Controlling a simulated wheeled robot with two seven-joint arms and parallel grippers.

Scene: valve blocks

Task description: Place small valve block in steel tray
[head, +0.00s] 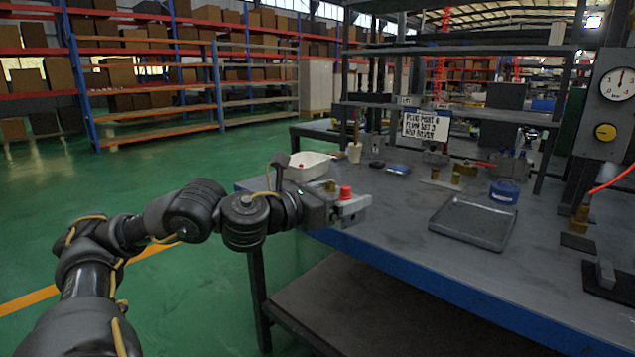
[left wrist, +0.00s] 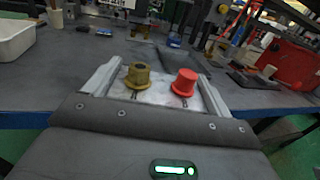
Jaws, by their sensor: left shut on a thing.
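My left gripper (head: 352,207) is at the near left edge of the workbench, shut on the small valve block (head: 345,196). The block is a pale metal piece with a red cap and a brass fitting on top; part of it is hidden by the gripper. In the left wrist view the block (left wrist: 160,93) sits between the two fingers, with brass on the left and red on the right. The steel tray (head: 470,238) lies on the bench to the right of my left gripper, well apart from it, and looks empty. My right gripper is not in view.
A white bin (head: 311,166) stands at the bench's left end. A blue round container (head: 504,191) is behind the tray, with brass-fitted parts (head: 440,181) nearby. A gauge panel (head: 606,105) rises at the right. The bench top between gripper and tray is clear.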

